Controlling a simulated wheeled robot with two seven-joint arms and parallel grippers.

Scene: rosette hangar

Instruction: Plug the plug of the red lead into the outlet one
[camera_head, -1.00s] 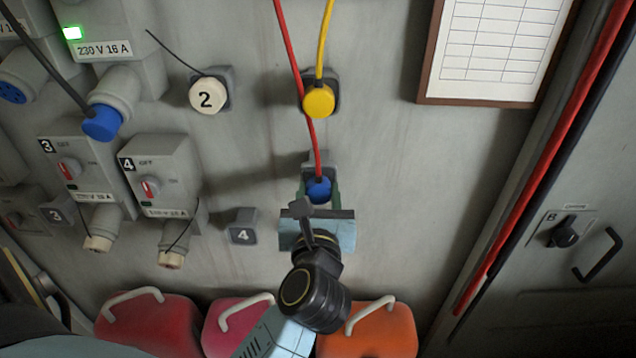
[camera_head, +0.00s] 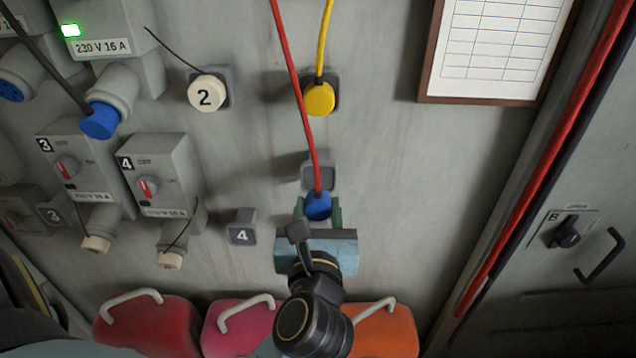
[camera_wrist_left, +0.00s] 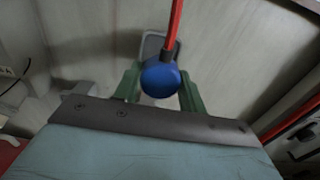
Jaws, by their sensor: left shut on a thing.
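The red lead (camera_head: 290,85) hangs down from the top in the head view to its blue plug (camera_head: 318,206). My left gripper (camera_head: 318,213) is shut on this plug, one green finger on each side; the blue plug (camera_wrist_left: 160,79) also shows between the fingers in the left wrist view. A grey square holder (camera_head: 318,172) is on the wall just above the plug, which is apart from it. At the upper left, a blue plug on a dark lead (camera_head: 101,121) sits in an outlet under a 230 V 16 A label. Outlet one's number is not readable here. My right gripper is not in view.
Switch boxes 3 (camera_head: 72,165) and 4 (camera_head: 155,175) are at left. Red, pink and orange cans (camera_head: 385,330) stand below.

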